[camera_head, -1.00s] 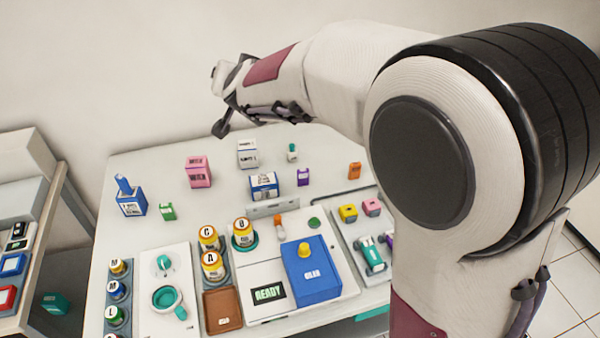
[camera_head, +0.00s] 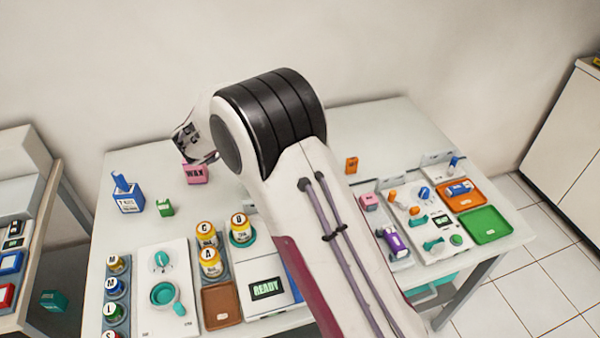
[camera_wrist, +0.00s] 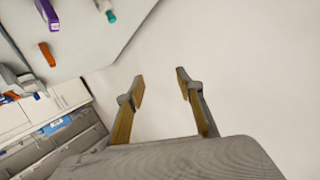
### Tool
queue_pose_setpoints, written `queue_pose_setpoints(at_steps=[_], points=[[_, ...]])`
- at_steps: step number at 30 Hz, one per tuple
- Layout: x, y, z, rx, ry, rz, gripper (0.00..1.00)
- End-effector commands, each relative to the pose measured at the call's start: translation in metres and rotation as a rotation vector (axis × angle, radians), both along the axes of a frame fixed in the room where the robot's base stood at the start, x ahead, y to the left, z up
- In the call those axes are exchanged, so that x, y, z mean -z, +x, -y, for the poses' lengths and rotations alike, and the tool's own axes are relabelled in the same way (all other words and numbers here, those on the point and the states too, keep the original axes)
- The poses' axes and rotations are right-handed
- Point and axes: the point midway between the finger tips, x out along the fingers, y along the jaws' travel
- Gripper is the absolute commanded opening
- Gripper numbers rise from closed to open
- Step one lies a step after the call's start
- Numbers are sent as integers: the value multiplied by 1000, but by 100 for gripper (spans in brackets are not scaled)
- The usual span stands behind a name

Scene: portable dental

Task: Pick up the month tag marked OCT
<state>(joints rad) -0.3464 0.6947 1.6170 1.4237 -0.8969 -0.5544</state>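I cannot read OCT on any tag. Small upright tags stand on the white table: a green one (camera_head: 166,208) at left and an orange one (camera_head: 351,165) at the back, right of my arm. In the wrist view a purple tag (camera_wrist: 47,15) and an orange tag (camera_wrist: 47,54) show at upper left, their labels unreadable. My gripper (camera_wrist: 160,82) is open and empty, with its fingers apart against the plain wall, away from the tags. In the head view my arm hides much of the gripper and the table's middle.
A pink WAX box (camera_head: 196,174) and a blue box (camera_head: 128,200) stand at the back left. Orange and green trays (camera_head: 485,225) lie at right.

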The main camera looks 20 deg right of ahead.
Motion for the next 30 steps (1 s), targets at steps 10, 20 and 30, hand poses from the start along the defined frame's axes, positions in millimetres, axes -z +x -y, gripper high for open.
queue_pose_setpoints(at_steps=[10,20,30], points=[[80,-27,13,225,-102,-94,37],[139,-68,20,408,-206,-194,37],[151,-81,22,453,-233,-223,37]])
